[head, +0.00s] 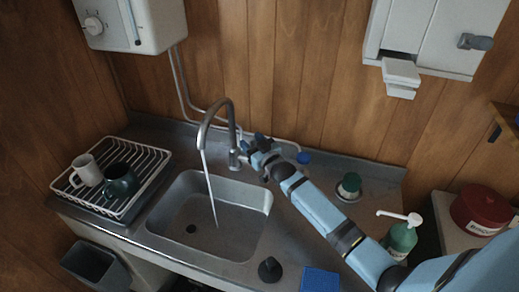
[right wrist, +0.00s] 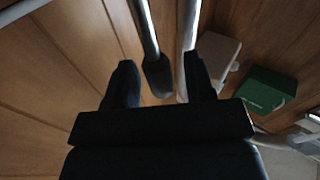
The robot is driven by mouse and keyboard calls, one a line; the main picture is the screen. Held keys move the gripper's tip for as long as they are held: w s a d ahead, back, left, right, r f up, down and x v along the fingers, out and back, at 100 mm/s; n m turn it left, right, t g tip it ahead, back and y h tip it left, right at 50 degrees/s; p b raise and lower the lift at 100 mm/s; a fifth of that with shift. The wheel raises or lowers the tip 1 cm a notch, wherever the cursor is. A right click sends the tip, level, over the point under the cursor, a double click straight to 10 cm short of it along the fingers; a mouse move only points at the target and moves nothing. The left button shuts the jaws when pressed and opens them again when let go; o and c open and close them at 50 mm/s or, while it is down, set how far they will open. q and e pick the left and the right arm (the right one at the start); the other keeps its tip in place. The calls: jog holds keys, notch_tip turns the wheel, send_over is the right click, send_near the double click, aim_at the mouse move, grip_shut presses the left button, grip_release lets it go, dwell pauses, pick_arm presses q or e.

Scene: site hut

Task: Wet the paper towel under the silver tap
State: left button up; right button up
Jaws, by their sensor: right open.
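The silver tap (head: 218,112) arches over the steel sink (head: 250,245), and a thin stream of water (head: 209,190) runs from its spout into the basin. A white paper towel (head: 401,76) hangs out of the white dispenser (head: 436,38) on the wall at the upper right. My right gripper (head: 255,143) is just right of the tap's base, open and with nothing gripped. In the right wrist view, a grey lever-like bar (right wrist: 155,72) and a pale pipe (right wrist: 186,50) show between its fingers; contact cannot be told. My left gripper is out of view.
A drying rack (head: 140,195) with a white mug (head: 86,169) and a dark mug (head: 121,181) stands left of the sink. A white heater (head: 130,22) hangs upper left.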

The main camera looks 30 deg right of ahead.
jog(key=s+d+f+b, duration=0.1)
jog(key=s, duration=1.2)
jog(key=shift+s+d+b, duration=0.2)
jog(key=shift+b, duration=0.1)
